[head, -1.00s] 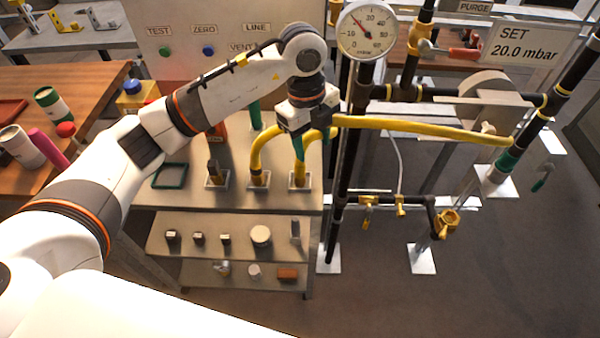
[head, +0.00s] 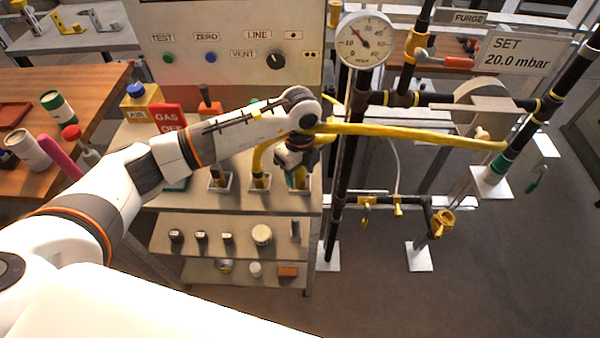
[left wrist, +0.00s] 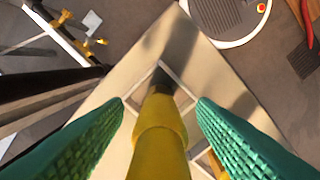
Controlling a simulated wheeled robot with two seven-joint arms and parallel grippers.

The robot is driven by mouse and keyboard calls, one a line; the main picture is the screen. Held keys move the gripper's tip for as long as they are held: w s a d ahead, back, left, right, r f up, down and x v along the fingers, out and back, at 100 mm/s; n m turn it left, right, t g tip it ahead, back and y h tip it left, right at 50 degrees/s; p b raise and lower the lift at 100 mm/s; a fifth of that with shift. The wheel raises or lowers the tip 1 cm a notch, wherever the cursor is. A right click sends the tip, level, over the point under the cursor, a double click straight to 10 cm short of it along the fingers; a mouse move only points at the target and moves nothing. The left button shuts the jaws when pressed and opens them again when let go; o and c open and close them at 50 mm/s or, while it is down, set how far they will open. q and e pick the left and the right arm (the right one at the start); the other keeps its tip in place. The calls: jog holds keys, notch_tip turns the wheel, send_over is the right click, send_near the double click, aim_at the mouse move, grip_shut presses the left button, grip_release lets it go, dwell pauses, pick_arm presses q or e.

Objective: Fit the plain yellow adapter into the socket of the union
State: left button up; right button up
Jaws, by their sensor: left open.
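My left gripper (head: 298,178) is low over the rightmost stand at the counter's right front corner, mostly hidden behind my wrist in the head view. In the left wrist view its green fingers (left wrist: 160,104) are open, one on each side of a yellow tubular piece (left wrist: 158,135) with a dark far end. The piece stands between them with gaps visible on both sides; it looks like a yellow adapter, but I cannot confirm it is the plain one. A brass fitting (head: 443,223) on the low pipe at right may be the union; its socket is not clear.
A long yellow hose (head: 420,132) runs right from behind my wrist to the black pipes. A gauge (head: 364,41) and a black upright pipe (head: 345,165) are close on the right. Shelves (head: 205,245) lie below.

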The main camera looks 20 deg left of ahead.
pick_arm(q)
jog(key=shift+f, duration=0.4)
jog(key=shift+c, duration=0.5)
